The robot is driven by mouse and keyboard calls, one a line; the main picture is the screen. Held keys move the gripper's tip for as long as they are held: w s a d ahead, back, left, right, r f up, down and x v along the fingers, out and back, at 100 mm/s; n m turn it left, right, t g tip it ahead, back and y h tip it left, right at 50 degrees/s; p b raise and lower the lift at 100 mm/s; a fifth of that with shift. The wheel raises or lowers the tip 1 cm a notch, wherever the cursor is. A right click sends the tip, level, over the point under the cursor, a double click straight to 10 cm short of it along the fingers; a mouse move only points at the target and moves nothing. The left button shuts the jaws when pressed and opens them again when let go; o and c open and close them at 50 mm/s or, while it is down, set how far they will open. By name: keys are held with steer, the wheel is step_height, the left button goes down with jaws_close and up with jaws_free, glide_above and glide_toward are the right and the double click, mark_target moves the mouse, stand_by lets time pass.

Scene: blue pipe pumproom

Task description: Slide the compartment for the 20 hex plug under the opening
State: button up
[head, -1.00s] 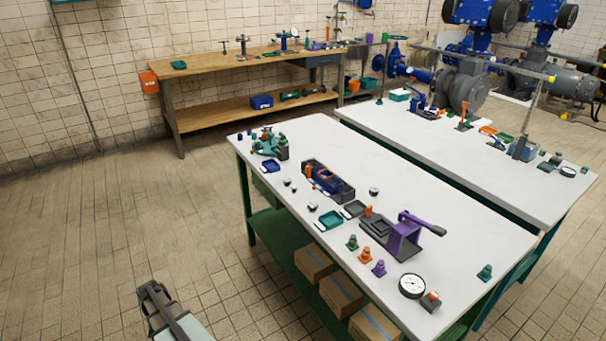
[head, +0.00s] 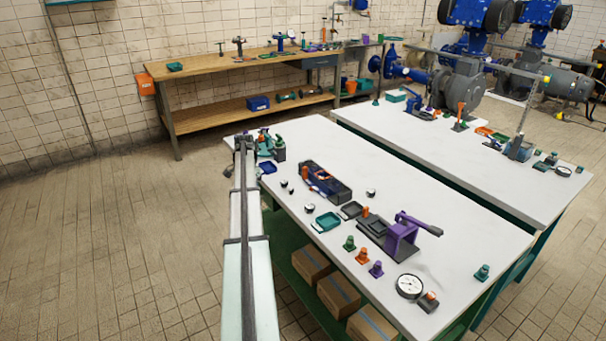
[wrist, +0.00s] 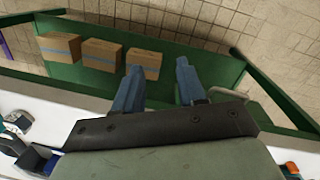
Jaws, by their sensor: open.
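On the near white table, a dark blue housing (head: 326,183) with an open top stands in the middle, with orange inside it. A teal fixture (head: 268,145) with green parts stands at the far left corner, partly behind my arm. I cannot tell which holds the 20 hex plug's compartment; labels are too small to read. My gripper (wrist: 158,72) is open and empty, its two blue fingers apart. In the wrist view it points down past the table edge towards the green lower shelf. In the head view my arm reaches to the table's left edge, near the teal fixture.
Cardboard boxes (wrist: 103,52) sit on the green shelf (wrist: 200,90) below. The table's far right half is mostly clear.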

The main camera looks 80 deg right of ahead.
mark_target(303, 179)
steer(key=s+d+r+m, duration=0.1)
steer(key=s+d+r, duration=0.2)
steer(key=s+r, duration=0.1)
steer(key=s+d+r+m, duration=0.1)
steer(key=s+d+r, duration=0.2)
steer(key=d, duration=0.1)
steer(key=shift+s+r+h, duration=0.3)
steer(key=shift+s+r, duration=0.05)
steer(key=s+d+r+m, duration=0.3)
steer(key=s+d+r, duration=0.2)
steer(key=s+r, duration=0.5)
steer(key=shift+h, duration=0.3)
steer(key=f, duration=1.4)
steer(key=shift+s+d+f, duration=0.1)
steer(key=shift+s+d, duration=0.15)
steer(key=shift+s, duration=0.05)
jaws_close()
